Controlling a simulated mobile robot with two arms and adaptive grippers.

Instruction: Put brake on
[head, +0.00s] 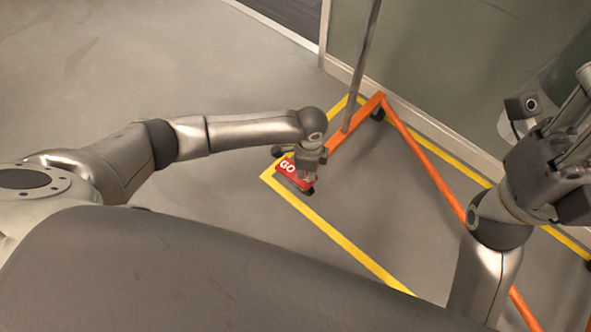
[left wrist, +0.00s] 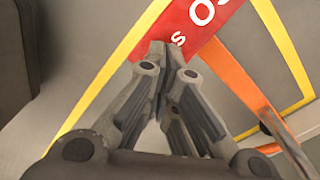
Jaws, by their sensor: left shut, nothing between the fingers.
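A red brake pedal (head: 296,177) marked "GO" sits low at the near end of the garment rail's orange base (head: 424,150). In the left wrist view the red pedal (left wrist: 196,24) shows white letters, partly cut off by the top edge. My left gripper (head: 306,178) is over the pedal and hides part of it. In the left wrist view its fingers (left wrist: 160,52) are together and empty, with the tips overlapping the pedal's near edge. I cannot tell whether they touch it. My right gripper (head: 578,110) is raised at the right edge, partly cut off.
An upright metal pole (head: 364,62) rises from the orange base. Yellow tape (head: 345,243) marks a box on the floor around the rail. A glass wall (head: 455,60) stands close behind it. Open grey floor (head: 150,70) lies to the left.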

